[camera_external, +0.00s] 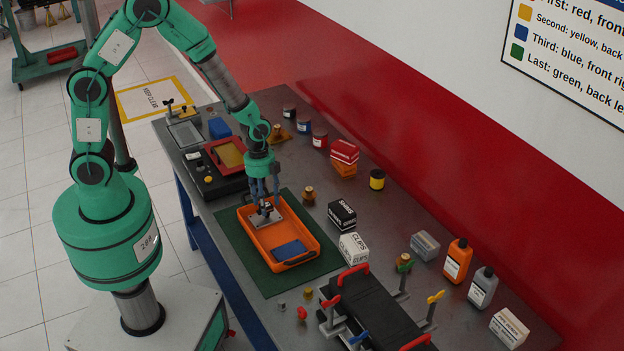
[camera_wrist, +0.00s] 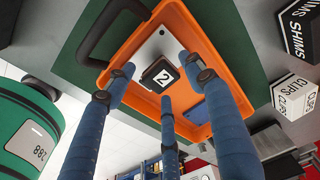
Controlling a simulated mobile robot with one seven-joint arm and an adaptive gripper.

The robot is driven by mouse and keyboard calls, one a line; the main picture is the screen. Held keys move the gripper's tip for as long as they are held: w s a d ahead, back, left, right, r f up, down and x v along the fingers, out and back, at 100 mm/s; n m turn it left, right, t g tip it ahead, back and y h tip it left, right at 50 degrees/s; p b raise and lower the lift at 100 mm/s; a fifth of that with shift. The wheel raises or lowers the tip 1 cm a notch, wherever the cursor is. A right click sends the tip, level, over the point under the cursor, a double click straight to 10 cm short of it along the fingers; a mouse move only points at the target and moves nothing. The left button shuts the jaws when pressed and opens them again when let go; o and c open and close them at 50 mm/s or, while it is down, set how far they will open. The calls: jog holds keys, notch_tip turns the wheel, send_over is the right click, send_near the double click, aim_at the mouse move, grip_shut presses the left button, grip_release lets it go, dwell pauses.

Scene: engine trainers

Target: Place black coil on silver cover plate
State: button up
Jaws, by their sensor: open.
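The black coil (camera_external: 267,208), a small dark block marked "2", sits on the silver cover plate (camera_external: 257,222) inside an orange tray (camera_external: 314,240). In the wrist view the coil (camera_wrist: 160,75) rests near the middle of the bright plate (camera_wrist: 141,60). My gripper (camera_external: 265,198) points down just above the coil. In the wrist view its blue fingers are spread, with the tips (camera_wrist: 158,83) around the coil and visible gaps beside it. The gripper is open and holds nothing. Whether any finger touches the plate cannot be told.
A blue plate (camera_external: 290,251) lies in the tray's near end. The tray stands on a green mat (camera_external: 235,240). A shims box (camera_external: 342,214) and clips box (camera_external: 353,248) stand to its right. A black case with a red frame (camera_external: 225,156) lies behind.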

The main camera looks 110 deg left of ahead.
notch_tip(320, 180, up, 12)
jog(key=s+a+p, duration=0.1)
jog(key=p, duration=0.1)
dwell(0.4)
dwell(0.5)
jog(key=s+d+r+n+t+y, duration=0.1)
jog(key=s+d+r+n, duration=0.1)
jog(key=d+r, duration=0.6)
jog(key=s+d+r+n+t, duration=0.1)
jog(key=d+r+n, duration=0.1)
jog(key=d+r, duration=0.6)
jog(key=s+d+r+n+t, duration=0.1)
jog(key=s+d+r+n, duration=0.1)
jog(key=s+d+r, duration=0.2)
jog(key=s+d+r+n+t, duration=0.1)
jog(key=s+d+r+n, duration=0.2)
jog(key=s+r, duration=0.6)
jog(key=shift+s+d+t, duration=0.25)
jog(key=shift+d+t, duration=0.05)
jog(key=shift+d, duration=0.7)
